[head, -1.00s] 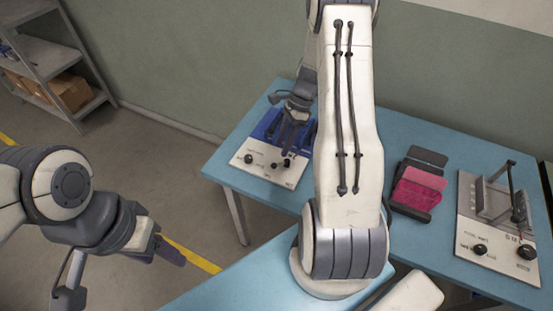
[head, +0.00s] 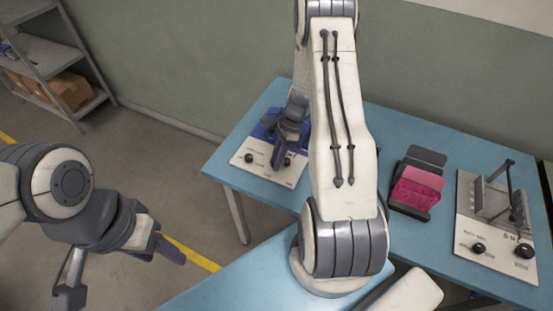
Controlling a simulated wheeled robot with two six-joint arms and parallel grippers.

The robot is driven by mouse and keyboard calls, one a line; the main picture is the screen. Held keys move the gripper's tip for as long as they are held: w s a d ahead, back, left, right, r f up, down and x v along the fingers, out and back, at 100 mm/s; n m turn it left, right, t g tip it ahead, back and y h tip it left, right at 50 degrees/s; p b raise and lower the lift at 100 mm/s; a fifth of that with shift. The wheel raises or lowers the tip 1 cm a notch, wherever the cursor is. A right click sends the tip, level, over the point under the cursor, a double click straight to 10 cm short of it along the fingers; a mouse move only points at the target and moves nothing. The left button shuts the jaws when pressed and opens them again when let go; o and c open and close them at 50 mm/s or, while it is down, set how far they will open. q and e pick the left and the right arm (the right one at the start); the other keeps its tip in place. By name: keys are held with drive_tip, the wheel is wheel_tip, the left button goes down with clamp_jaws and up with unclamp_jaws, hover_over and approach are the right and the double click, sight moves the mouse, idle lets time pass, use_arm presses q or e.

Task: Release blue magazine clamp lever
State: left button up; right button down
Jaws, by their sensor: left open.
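The blue magazine (head: 259,131) sits in a white-based fixture (head: 243,160) at the left end of the blue table. That gripper hangs over the front right part of the fixture, fingers pointing down. Its fingertips are small and dark, so I cannot tell whether it is open or shut, or whether it touches the clamp lever. I cannot make out the lever itself. My left gripper (head: 172,250) is open and empty, off to the left over the floor, away from the table.
A black holder (head: 424,157) with pink pieces (head: 416,190) stands right of my right arm. A second fixture (head: 485,252) with a grey clamp and black knobs is at the table's right. A shelf (head: 45,62) stands far left.

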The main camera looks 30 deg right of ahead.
drive_tip(key=shift+s+n, duration=0.1)
drive_tip(key=shift+n, duration=0.2)
drive_tip(key=n, duration=0.1)
drive_tip(key=n+g+p, duration=0.1)
drive_tip(key=shift+s+r+n+h, duration=0.1)
drive_tip(key=shift+s+n+h, duration=0.2)
drive_tip(key=shift+s+n, duration=0.1)
drive_tip(key=n, duration=0.1)
drive_tip(key=s+n+g+p, duration=0.1)
drive_tip(key=n, duration=0.1)
drive_tip(key=shift+s+d+n+g+h, duration=0.1)
drive_tip(key=shift+d+n+g+h, duration=0.1)
drive_tip(key=shift+n+g+h, duration=0.15)
drive_tip(key=n, duration=0.1)
drive_tip(key=s+n+g+h, duration=0.1)
drive_tip(key=n, duration=0.1)
drive_tip(key=shift+d+n, duration=0.25)
drive_tip(key=shift+d, duration=0.1)
drive_tip(key=shift+s+d+n+g+h, duration=0.2)
drive_tip(key=shift+n+h, duration=0.25)
drive_tip(key=shift+n, duration=0.4)
drive_tip(key=shift+s+d+n+g+h, duration=0.1)
drive_tip(key=shift+d+n+h, duration=0.25)
drive_tip(key=shift+n, duration=0.5)
drive_tip(key=c, duration=0.7)
unclamp_jaws()
